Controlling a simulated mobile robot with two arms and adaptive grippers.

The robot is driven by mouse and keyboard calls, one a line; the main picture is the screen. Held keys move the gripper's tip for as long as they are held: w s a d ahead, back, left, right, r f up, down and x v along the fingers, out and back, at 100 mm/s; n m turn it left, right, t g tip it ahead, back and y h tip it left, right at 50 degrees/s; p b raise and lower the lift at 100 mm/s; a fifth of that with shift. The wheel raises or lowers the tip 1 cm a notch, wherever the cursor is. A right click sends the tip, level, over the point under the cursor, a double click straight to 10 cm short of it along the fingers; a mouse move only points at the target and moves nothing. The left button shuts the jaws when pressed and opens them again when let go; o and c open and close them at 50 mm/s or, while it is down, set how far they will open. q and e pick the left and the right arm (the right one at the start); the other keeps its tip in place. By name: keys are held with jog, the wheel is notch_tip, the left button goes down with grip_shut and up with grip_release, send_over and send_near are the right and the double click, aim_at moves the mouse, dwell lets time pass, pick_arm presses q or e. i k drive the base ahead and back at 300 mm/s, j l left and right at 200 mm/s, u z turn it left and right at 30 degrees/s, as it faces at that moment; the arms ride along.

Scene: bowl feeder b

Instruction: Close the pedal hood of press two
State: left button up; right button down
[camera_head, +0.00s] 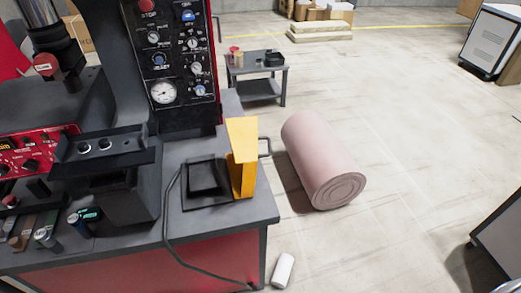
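A yellow hood (243,158) stands upright and open at the right end of the grey bench. A dark wire handle (265,147) sticks out from its right side. To its left, a black foot pedal (207,178) on a dark base lies uncovered, with a black cable running from it over the bench's front edge. The press (183,60) behind them has a black control panel with a red stop button, knobs and a gauge. Neither of my grippers is in view.
The grey bench (255,213) also carries a black block (130,203) and a red control box (30,155) at left. A pink roll (322,160) and a white cylinder (283,270) lie on the floor. A small grey table (257,75) stands behind. Floor at right is largely clear.

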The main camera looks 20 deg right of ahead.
aim_at(250, 156)
jog(key=i+l+u, duration=0.1)
jog(key=l, duration=0.25)
jog(key=i+l+u, duration=0.15)
jog(key=l, duration=0.25)
jog(key=i+l+u, duration=0.1)
jog(key=l, duration=0.3)
jog(key=i+l+u, duration=0.1)
jog(key=i+l, duration=0.15)
jog(key=l, duration=0.2)
